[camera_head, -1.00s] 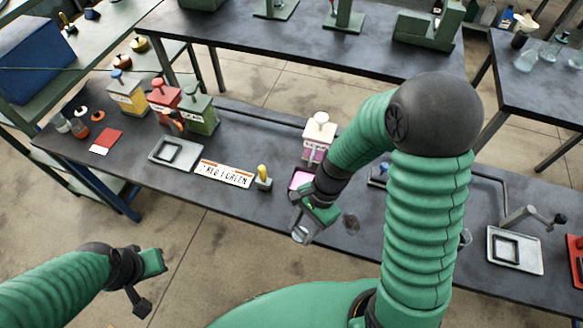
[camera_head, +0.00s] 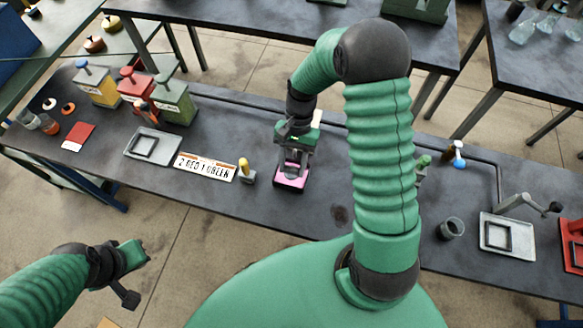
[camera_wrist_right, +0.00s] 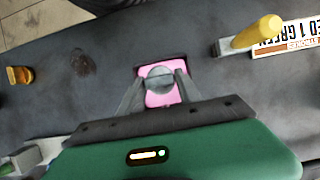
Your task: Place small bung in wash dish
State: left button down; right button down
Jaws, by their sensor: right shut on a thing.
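My right gripper (camera_head: 292,158) is shut on a small grey round-topped piece, which I take to be the small bung (camera_wrist_right: 160,78). In the right wrist view, it shows between the two grey fingers, in front of a pink square. I take that pink square with a dark rim to be the wash dish (camera_head: 290,184); it also shows in the right wrist view (camera_wrist_right: 165,98). The gripper is over the dish; I cannot tell whether the bung touches it. My left gripper (camera_head: 130,262) is off the table's front edge at lower left, its fingers unclear.
A label plate (camera_head: 205,167) and a yellow-handled piece (camera_head: 245,170) lie left of the dish. A grey tray (camera_head: 135,150) and coloured containers (camera_head: 135,88) stand further left. A dark cup (camera_head: 450,228) and another tray (camera_head: 510,255) are at right.

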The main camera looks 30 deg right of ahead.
aim_at(291, 174)
notch_tip(291, 174, down, 3)
jog(key=shift+s+f, duration=0.1)
jog(key=shift+a, duration=0.6)
jog(key=shift+f, duration=0.15)
jog(key=shift+d+f, duration=0.1)
jog(key=c, duration=1.3)
grip_release()
jog(key=shift+d+f, duration=0.1)
jog(key=shift+o, duration=1)
jog(key=shift+s, duration=0.15)
pick_arm(q)
jog(key=shift+s+a+r, duration=0.1)
jog(key=shift+s+a, duration=0.25)
jog(key=shift+a, duration=0.35)
